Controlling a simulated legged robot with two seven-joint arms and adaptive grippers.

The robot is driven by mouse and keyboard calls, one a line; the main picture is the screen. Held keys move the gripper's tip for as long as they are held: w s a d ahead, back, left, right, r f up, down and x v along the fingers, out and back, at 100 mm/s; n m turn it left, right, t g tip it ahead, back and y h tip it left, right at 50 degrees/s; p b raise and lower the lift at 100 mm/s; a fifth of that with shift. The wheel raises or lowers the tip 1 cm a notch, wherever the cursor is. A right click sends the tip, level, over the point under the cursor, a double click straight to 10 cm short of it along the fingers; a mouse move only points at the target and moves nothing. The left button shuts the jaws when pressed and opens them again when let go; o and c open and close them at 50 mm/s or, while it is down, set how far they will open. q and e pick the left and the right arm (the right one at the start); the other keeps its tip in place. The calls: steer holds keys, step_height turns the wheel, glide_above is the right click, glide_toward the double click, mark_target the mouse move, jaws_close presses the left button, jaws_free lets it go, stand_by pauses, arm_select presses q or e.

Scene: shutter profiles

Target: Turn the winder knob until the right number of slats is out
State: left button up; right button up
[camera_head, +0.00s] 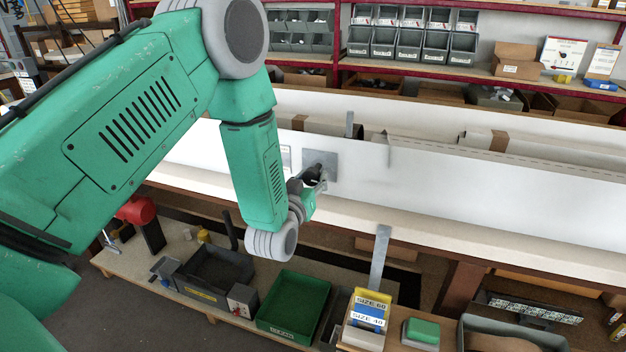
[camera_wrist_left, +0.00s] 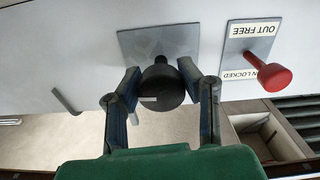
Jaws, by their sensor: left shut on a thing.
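The winder knob (camera_wrist_left: 162,88) is dark and round, on a square grey plate (camera_wrist_left: 158,42). My left gripper (camera_wrist_left: 160,72) is shut on it, with one finger at each side. In the head view my left gripper (camera_head: 314,183) is at the same plate (camera_head: 322,160), on the front of a long white housing (camera_head: 480,185); the knob is mostly hidden there. A red-handled lever (camera_wrist_left: 268,77) sits beside the knob on a plate labelled OUT FREE and, partly covered, IN LOCKED. I cannot make out any slats clearly. My right gripper is not in view.
A small bent grey hook (camera_wrist_left: 66,102) is on the housing. A pale bench (camera_head: 420,228) runs below it. A low shelf holds a green tray (camera_head: 293,305), cards marked SIZE 60 and SIZE 40 (camera_head: 369,309), and a green block (camera_head: 422,331). Bins (camera_head: 410,45) stand behind.

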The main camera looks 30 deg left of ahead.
arm_select(q)
steer(key=shift+n, duration=0.8)
steer(key=n+b, duration=0.1)
steer(key=n, duration=0.2)
steer(key=shift+a+n, duration=0.1)
steer(key=shift+n, duration=0.3)
steer(key=n+b, duration=0.2)
steer(key=n, duration=0.2)
steer(key=n+b, duration=0.2)
steer(key=n, duration=0.3)
steer(key=n+b, duration=0.3)
steer(key=n, duration=0.1)
steer(key=shift+n, duration=0.4)
steer(key=shift+s+b, duration=0.1)
steer(key=shift+b, duration=0.2)
steer(key=shift+f, duration=0.15)
steer(key=o, duration=1.2)
steer(key=shift+c, duration=0.2)
steer(key=shift+o, duration=0.4)
steer(key=shift+r, duration=0.2)
